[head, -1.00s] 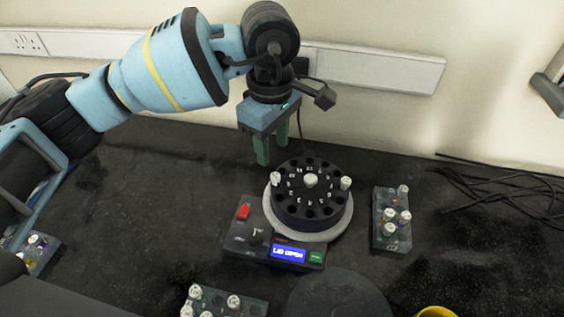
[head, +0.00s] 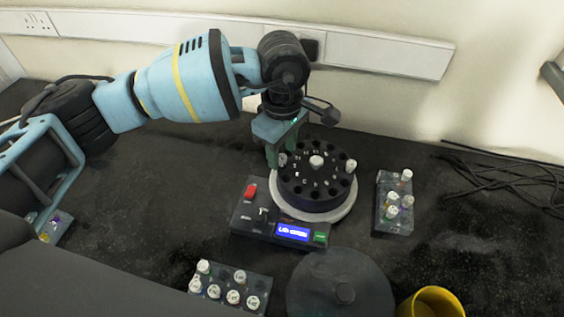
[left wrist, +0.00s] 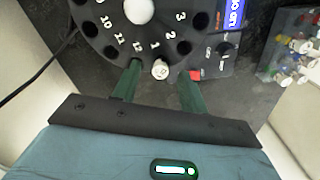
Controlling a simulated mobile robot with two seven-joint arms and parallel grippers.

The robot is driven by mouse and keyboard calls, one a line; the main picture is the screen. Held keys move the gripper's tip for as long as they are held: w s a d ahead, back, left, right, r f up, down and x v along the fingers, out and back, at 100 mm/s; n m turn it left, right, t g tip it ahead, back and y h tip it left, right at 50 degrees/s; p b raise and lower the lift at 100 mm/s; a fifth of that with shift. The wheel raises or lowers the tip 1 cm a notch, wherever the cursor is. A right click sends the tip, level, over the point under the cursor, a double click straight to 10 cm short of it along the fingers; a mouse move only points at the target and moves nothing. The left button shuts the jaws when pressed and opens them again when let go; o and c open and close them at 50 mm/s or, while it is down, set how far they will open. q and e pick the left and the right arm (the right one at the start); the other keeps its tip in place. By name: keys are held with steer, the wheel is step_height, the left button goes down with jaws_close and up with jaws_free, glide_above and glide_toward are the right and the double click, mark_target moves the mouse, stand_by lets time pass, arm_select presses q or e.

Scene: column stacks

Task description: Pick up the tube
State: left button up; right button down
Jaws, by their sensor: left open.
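A white-capped tube (head: 282,160) stands in the black numbered rotor (head: 317,204) of a centrifuge, on the rotor's left side. In the left wrist view the cap (left wrist: 160,69) shows beside the number 1, between my two green fingers. My left gripper (left wrist: 160,76) is open, with one finger on each side of the cap and a gap to both. In the head view my left gripper (head: 276,152) is at the rotor's left edge, its fingers partly behind the tube. A second white-capped tube (head: 350,165) stands in the rotor's right side. My right gripper is not in view.
The centrifuge base (head: 246,222) has a lit display and a red switch. A rack (head: 381,215) of tubes stands right, another rack (head: 255,284) in front. A round dark lid (head: 325,285) and a yellow container (head: 408,308) are near the front. Cables lie at right.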

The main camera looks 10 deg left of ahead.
arm_select(q)
steer(key=shift+f, duration=0.6)
steer(key=shift+c, duration=0.3)
jaws_close()
steer(key=shift+r, duration=0.15)
